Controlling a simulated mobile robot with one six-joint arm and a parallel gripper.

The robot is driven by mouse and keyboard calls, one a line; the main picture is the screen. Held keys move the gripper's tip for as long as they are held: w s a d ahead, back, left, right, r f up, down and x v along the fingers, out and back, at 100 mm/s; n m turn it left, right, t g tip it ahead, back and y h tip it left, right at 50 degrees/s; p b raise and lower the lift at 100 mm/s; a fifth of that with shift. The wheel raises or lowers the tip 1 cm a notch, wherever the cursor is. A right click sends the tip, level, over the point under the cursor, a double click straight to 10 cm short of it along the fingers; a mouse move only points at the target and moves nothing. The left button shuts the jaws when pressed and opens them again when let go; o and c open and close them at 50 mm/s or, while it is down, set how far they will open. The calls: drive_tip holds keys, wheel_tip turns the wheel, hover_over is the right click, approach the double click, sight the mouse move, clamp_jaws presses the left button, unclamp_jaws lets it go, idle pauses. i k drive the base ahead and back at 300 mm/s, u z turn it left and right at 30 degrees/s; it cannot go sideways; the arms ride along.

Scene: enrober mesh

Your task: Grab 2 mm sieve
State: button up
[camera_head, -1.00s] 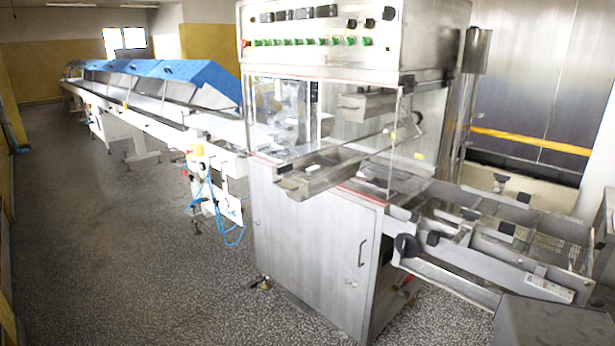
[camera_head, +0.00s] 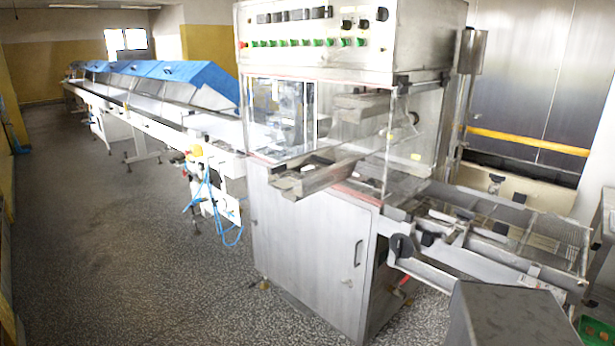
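I cannot make out a 2 mm sieve in the head view. The steel enrober machine (camera_head: 312,245) stands in the middle, with clear panels around its upper chamber. A steel trough (camera_head: 318,178) sticks out from its front. A wire mesh belt (camera_head: 545,235) lies in the open frame on its right side. My gripper is not in view, so I cannot tell its state.
A long conveyor with blue covers (camera_head: 180,75) runs away to the back left. Blue hoses (camera_head: 212,200) hang at its near end. A green crate (camera_head: 594,330) shows at the lower right edge. The speckled floor (camera_head: 130,260) at left is clear.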

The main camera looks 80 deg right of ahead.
sight(309, 169)
drive_tip(key=u, duration=0.15)
drive_tip(key=k, duration=0.95)
drive_tip(key=z, duration=0.45)
